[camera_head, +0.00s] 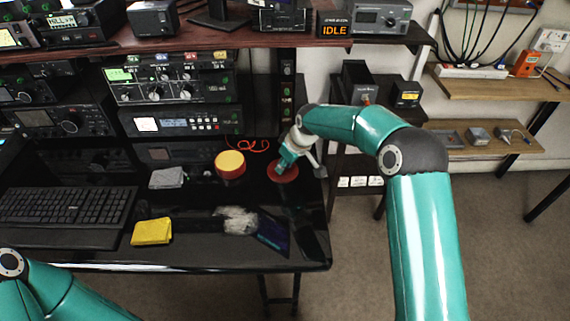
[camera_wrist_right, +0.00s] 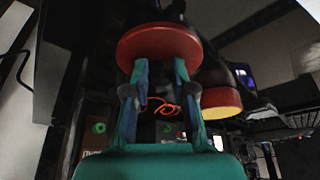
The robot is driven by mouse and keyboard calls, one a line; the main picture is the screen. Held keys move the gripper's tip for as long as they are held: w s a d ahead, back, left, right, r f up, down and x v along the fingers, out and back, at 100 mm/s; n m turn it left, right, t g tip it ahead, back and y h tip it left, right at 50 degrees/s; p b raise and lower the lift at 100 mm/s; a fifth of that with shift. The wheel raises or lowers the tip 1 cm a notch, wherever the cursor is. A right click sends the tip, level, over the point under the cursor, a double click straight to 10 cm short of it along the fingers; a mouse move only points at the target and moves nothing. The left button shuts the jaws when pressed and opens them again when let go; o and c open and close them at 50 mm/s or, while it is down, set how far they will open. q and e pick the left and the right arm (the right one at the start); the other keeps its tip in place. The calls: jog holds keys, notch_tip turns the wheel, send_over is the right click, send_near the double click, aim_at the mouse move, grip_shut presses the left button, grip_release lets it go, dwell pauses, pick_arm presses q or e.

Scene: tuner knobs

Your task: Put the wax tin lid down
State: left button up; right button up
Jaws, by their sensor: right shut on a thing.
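The wax tin (camera_head: 230,164) stands on the black desk, a round red tin with a yellow top face. It also shows at the right in the right wrist view (camera_wrist_right: 222,102). The wax tin lid (camera_head: 283,175) is a flat red disc at the right part of the desk, right of the tin. My right gripper (camera_head: 287,161) is shut on the lid; in the right wrist view both fingers reach the red disc (camera_wrist_right: 158,42). Whether the lid touches the desk or hangs just above it, I cannot tell. Only part of my left arm shows at bottom left; its gripper is out of view.
A red cable (camera_head: 252,146) lies behind the tin and lid. A grey cloth (camera_head: 167,178), a yellow cloth (camera_head: 152,231), a pale fluffy wad (camera_head: 237,220) and a keyboard (camera_head: 65,207) lie on the desk. Radio units stand behind. The desk's right edge is near the lid.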

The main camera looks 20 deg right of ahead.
jog(key=o, duration=0.9)
jog(key=shift+r, duration=0.1)
jog(key=v, duration=1.2)
